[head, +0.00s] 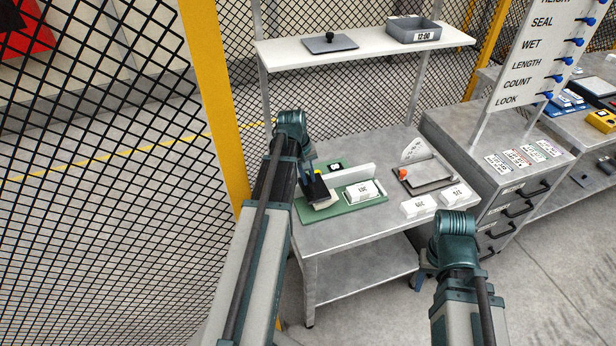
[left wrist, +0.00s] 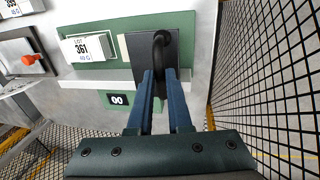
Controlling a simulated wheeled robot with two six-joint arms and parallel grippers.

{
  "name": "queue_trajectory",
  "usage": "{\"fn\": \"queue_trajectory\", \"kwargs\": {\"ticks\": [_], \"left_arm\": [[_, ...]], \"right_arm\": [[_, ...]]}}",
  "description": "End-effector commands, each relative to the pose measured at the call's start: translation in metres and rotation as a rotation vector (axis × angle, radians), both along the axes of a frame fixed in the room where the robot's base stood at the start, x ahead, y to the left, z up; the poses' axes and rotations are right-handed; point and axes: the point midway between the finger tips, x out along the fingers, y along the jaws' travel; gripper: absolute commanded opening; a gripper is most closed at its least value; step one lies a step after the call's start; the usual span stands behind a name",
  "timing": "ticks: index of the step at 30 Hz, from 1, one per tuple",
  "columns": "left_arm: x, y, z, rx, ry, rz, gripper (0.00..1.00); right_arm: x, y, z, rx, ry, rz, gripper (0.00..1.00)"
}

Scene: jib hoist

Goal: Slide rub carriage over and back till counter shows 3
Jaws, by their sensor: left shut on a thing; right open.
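The rub carriage, a dark block (head: 317,189) with a black loop handle (left wrist: 162,42), sits at the left end of the green board (head: 302,212). My left gripper (left wrist: 160,75) is shut on the handle. In the head view the left gripper (head: 309,170) partly covers the carriage. The counter (left wrist: 118,99), a small black window on the green board behind the pale rail (left wrist: 95,79), reads 00. It also shows in the head view (head: 335,166), too small to read. My right gripper (head: 424,273) is open and empty, low in front of the bench, partly hidden by its wrist.
A white block marked LOT 361 (left wrist: 88,47) lies on the board beside the carriage. Two white blocks (head: 419,206) (head: 453,195) and a grey device with an orange knob (head: 403,174) stand further right. A wire fence (head: 110,180) runs close on the left. A shelf (head: 365,43) hangs above.

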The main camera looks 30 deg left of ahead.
Motion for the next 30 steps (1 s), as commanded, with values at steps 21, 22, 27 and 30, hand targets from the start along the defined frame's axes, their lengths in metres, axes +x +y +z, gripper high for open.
{"fn": "queue_trajectory", "kwargs": {"ticks": [21, 22, 27, 30], "left_arm": [[0.065, -0.054, 0.000, 0.000, 0.000, -0.005, 0.00], [0.071, -0.058, 0.000, 0.000, 0.000, -0.005, 0.00], [0.097, -0.081, 0.000, 0.000, 0.000, -0.003, 0.00], [0.107, -0.090, 0.000, 0.000, 0.000, -0.002, 0.00]], "right_arm": [[0.000, 0.000, 0.000, 0.000, 0.000, 0.000, 0.50], [0.000, 0.000, 0.000, 0.000, 0.000, 0.000, 0.50], [0.000, 0.000, 0.000, 0.000, 0.000, 0.000, 0.50], [0.000, 0.000, 0.000, 0.000, 0.000, 0.000, 0.50]]}}
